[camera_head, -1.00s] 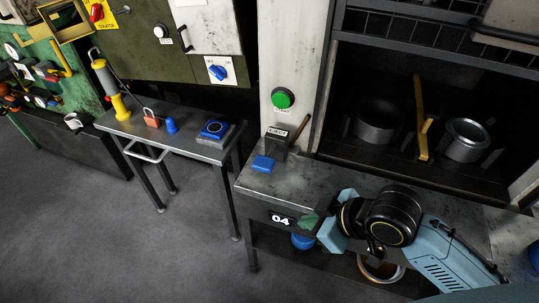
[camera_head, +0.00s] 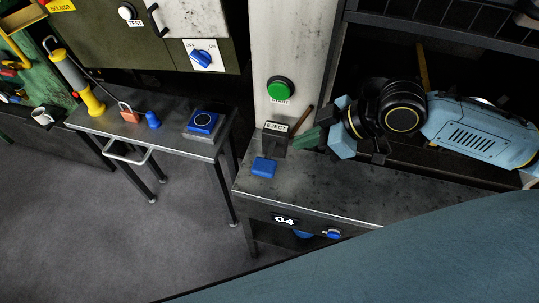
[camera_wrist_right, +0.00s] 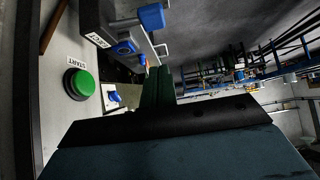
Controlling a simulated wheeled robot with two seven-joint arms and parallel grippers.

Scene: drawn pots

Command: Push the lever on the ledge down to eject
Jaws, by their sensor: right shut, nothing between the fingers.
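The lever unit is a dark block labelled EJECT (camera_head: 275,137) at the back left of the ledge (camera_head: 330,188). A blue paddle (camera_head: 264,167) juts from its front, low over the ledge top. In the right wrist view the blue paddle (camera_wrist_right: 151,16) and the EJECT label (camera_wrist_right: 98,40) show at the top. My right gripper (camera_head: 306,139) is shut and empty, its green fingertips just right of the EJECT block at about its height. I cannot tell whether they touch it. The fingers also show in the right wrist view (camera_wrist_right: 157,88). My left gripper is out of view.
A brown stick (camera_head: 303,118) leans behind the block. A green START button (camera_head: 281,90) is on the post above. A side table (camera_head: 160,128) at left holds a padlock (camera_head: 128,112) and a blue button box (camera_head: 202,122). The ledge's front is clear.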

